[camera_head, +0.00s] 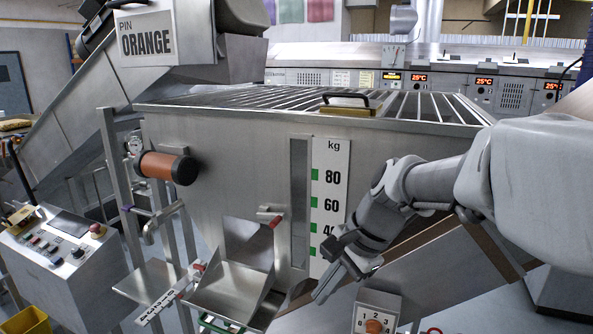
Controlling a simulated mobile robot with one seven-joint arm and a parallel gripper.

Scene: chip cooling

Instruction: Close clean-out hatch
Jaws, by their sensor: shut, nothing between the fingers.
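The clean-out hatch (232,283) is a metal, tray-like flap low on the front of the steel hopper (225,165). A small latch with a red tip (272,218) is at the upper right of that opening. Another red-tipped lever (198,267) is at the left of the flap. My gripper (320,297) is shut and empty, pointing down and left. In the picture it is right of the hatch, apart from it, below the kg scale.
A white kg scale (330,200) with green marks runs down the hopper front. An orange-brown cylinder (168,167) sticks out at left. A numbered dial box (376,315) is below my gripper. A control panel (62,250) and yellow bin (27,321) are at lower left.

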